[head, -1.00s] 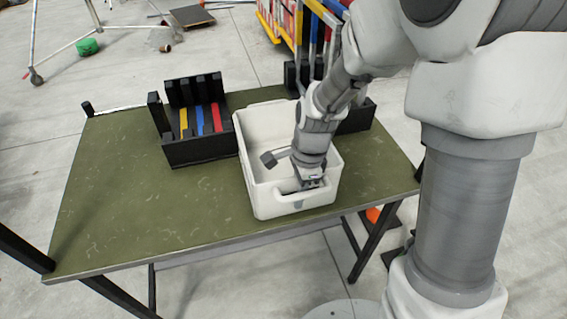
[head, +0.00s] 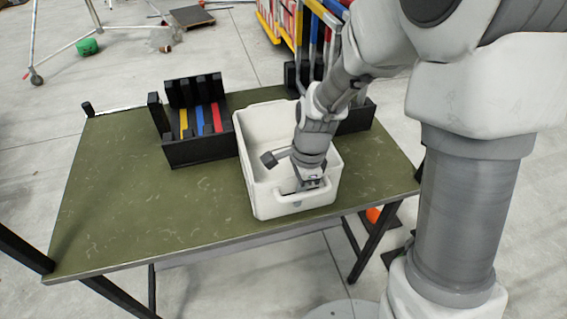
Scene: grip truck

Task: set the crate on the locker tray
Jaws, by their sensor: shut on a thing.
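The white crate (head: 258,190) stands on the green-topped table (head: 130,215), right of the table's middle and close to its front edge. It looks upright. My gripper (head: 311,186) reaches down into the crate's near right part and is shut on its near wall by the rim. My wrist and fingers hide part of the crate's inside. The part of the crate that shows looks empty. I cannot tell which thing here is the locker tray.
A black rack (head: 197,151) with yellow, blue and red strips stands close to the crate's left side. Another black holder (head: 358,117) is behind the crate on the right, partly hidden by my arm. The table's left and front left are clear.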

